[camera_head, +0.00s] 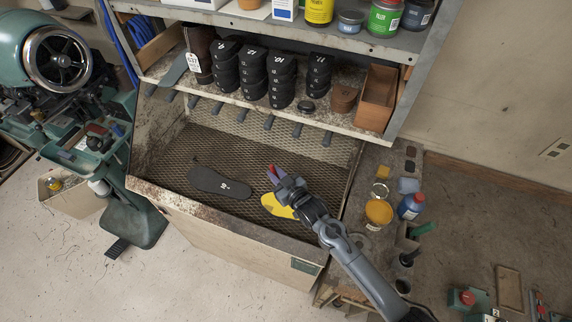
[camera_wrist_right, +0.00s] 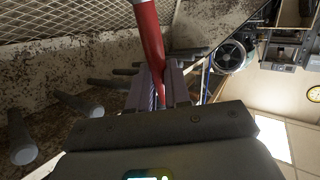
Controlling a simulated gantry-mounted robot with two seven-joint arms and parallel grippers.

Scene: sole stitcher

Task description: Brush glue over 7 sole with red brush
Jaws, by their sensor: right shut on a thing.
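My right gripper (camera_head: 283,181) is shut on the red brush (camera_head: 271,172) above the mesh bench bed. In the right wrist view the brush's red handle (camera_wrist_right: 149,42) is between the fingers (camera_wrist_right: 160,88); its bristles are not clear. A bright yellow sole-shaped surface (camera_head: 276,208) lies on the mesh just below the gripper and is partly hidden by it; no number shows on it. A black sole (camera_head: 207,181) with a small white mark, too small to read surely, lies flat to its left. My left gripper is not in view.
An open yellow pot (camera_head: 379,212) and a blue bottle (camera_head: 411,206) stand on the right ledge. The shelf above (camera_head: 215,98) holds stacks of numbered black pieces (camera_head: 254,70) and a brown box (camera_head: 376,98). Several grey pegs (camera_head: 268,122) stick out under it. Mesh in front of the pegs is clear.

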